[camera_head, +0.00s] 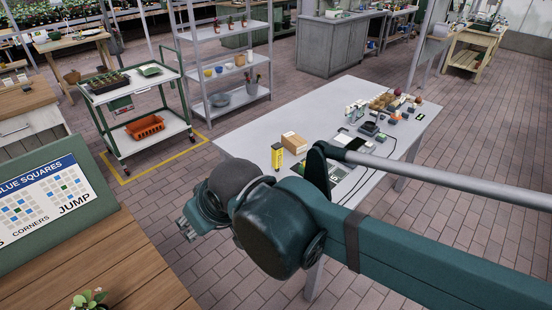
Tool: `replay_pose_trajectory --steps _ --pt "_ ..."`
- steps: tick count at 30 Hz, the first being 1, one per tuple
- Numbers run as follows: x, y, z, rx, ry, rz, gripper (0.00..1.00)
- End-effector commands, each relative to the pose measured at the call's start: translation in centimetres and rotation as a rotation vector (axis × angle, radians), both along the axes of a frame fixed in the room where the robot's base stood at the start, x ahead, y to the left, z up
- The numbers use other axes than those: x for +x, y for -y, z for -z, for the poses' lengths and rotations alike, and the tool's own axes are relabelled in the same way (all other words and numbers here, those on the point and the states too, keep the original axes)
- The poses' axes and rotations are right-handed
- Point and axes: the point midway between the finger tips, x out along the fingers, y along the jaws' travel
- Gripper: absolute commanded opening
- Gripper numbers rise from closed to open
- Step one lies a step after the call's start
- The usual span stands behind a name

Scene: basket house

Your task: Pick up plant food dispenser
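A small yellow upright container (277,157) with dark markings stands on the grey table, near its left front edge. It may be the plant food dispenser, but its label is too small to read. My gripper (184,232) is in front of the table's left end, to the lower left of the yellow container in the picture and apart from it. The fingers are small and dark, and I cannot tell whether they are open or shut. My arm hides part of the table's front.
The grey table (240,142) also bears a cardboard box (294,144) beside the yellow container and several small items at right. A green cart (128,100) and a metal shelf (231,65) stand behind. A wooden surface (135,262) with a sign (45,205) is at lower left.

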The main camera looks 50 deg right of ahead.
Motion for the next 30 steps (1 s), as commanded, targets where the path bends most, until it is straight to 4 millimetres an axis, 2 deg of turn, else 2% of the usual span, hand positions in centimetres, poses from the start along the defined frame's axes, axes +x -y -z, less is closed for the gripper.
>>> replay_pose_trajectory --steps 24,30 --pt "0.02 0.02 -0.02 0.001 0.000 0.001 0.37" --pt "0.57 0.51 -0.34 0.005 -0.007 0.024 0.37"
